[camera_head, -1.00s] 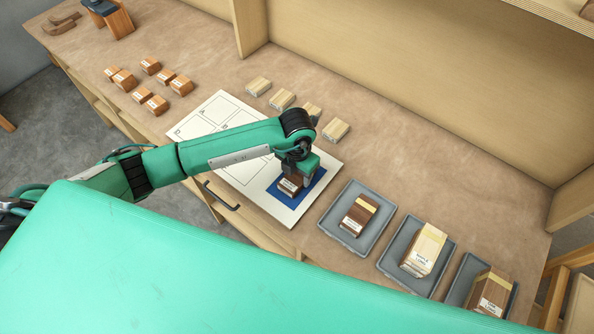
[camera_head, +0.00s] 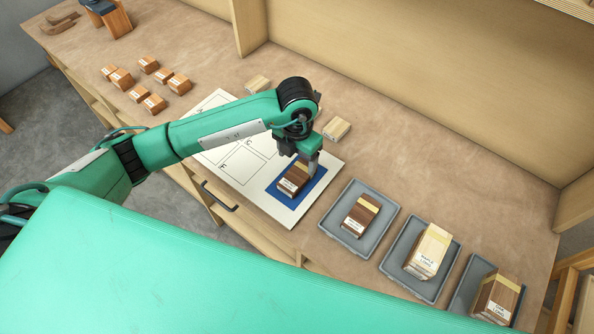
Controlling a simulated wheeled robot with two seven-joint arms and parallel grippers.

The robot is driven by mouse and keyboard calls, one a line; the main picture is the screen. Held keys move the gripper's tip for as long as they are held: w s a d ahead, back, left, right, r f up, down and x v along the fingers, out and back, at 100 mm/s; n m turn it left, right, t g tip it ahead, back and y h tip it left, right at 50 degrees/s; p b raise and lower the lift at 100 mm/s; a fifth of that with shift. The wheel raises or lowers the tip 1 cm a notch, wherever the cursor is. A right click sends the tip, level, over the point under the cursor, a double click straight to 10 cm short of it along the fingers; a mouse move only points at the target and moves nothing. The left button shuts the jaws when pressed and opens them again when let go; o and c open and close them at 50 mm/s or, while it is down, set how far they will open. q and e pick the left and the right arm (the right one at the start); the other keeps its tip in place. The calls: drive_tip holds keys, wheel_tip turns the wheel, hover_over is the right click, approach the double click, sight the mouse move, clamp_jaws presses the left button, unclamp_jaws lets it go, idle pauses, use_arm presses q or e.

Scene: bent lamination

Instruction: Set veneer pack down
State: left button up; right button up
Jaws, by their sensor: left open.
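A dark brown veneer pack (camera_head: 294,180) with a pale label and a light band lies on the blue square (camera_head: 313,192) of the white marked board (camera_head: 270,207). My left gripper (camera_head: 312,166) is open just above the pack's back right side. It looks clear of the pack, but the small gap is hard to judge. My arm hides part of the board and some blocks behind it. My right gripper is not in view.
Three grey trays hold packs: a dark one (camera_head: 361,214), a maple one (camera_head: 428,252) and a brown one (camera_head: 496,295). Several small orange-brown blocks (camera_head: 147,64) lie at the left. Pale blocks (camera_head: 336,129) stand behind the board. A wooden back wall (camera_head: 400,90) bounds the bench.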

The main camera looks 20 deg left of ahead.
use_arm(q)
wheel_tip(320, 180, up, 5)
drive_tip(key=shift+r+b, duration=0.1)
drive_tip(key=shift+b, duration=0.5)
